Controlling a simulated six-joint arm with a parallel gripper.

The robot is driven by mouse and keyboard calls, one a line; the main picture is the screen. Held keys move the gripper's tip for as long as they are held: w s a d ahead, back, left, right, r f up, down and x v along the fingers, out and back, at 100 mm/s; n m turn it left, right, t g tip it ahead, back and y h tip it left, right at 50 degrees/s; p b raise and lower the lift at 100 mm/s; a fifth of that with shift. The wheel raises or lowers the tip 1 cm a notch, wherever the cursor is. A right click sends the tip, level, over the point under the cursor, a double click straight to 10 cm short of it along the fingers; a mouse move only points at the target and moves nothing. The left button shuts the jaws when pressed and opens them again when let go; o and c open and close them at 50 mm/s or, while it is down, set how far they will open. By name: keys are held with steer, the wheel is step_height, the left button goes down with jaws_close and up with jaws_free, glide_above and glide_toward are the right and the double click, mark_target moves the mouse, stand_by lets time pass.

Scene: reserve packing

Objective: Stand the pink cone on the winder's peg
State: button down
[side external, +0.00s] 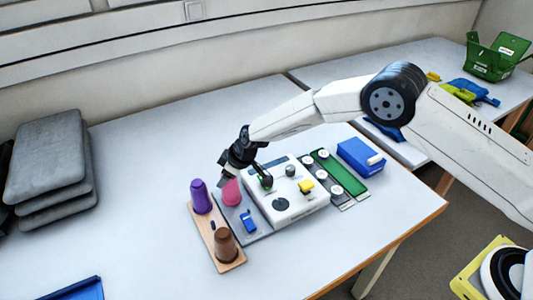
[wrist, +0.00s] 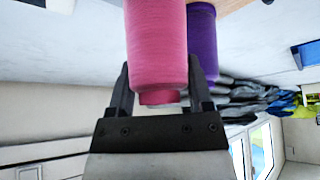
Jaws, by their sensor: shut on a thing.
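The pink cone (side external: 231,193) is in my gripper (side external: 227,178), beside the purple cone. In the wrist view the pink cone (wrist: 157,45) lies between the two fingers of my gripper (wrist: 160,70), which is shut on it. In the side view it looks roughly upright, over or at the near edge of the grey plate (side external: 262,230); I cannot tell whether its base touches anything. The white machine (side external: 280,207), seemingly the winder, has knobs, a yellow part and a dark green-black piece on top. I cannot make out its peg for certain.
A wooden board (side external: 229,262) holds a purple cone (side external: 201,196), close to my gripper, and a brown cone (side external: 225,244). A blue clip-like piece (side external: 248,222) is on the grey plate. A green strip (side external: 340,174) and blue box (side external: 360,155) lie behind.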

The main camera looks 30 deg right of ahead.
stand_by(0.9)
jaws_free()
steer(key=shift+f, duration=0.1)
steer(key=shift+r, duration=0.2)
step_height(320, 180, up, 11)
steer(key=shift+f, duration=0.2)
stand_by(1.9)
